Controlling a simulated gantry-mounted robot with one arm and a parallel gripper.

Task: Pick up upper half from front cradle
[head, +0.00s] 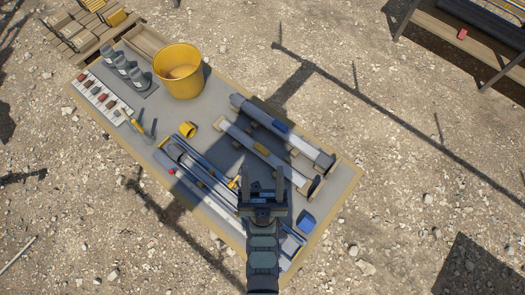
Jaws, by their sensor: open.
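My gripper (264,182) is open, its two fingers apart and nothing visible between them. It is over the near right part of the table. Just beyond it, two long tube-like pieces lie side by side on supports with wooden ends (313,187). The farther piece (304,144) is thicker and grey with a blue band. Which one is the upper half in the front cradle I cannot tell for sure. My gripper and its shadow hide part of the table there.
Long rails or tubes (200,180) lie along the near edge, partly under my arm. A yellow bucket (180,72), grey holders (125,68), a yellow ring (188,129), a tool with a yellow handle (140,127) and a blue item (306,222) are on the table. The middle is fairly clear.

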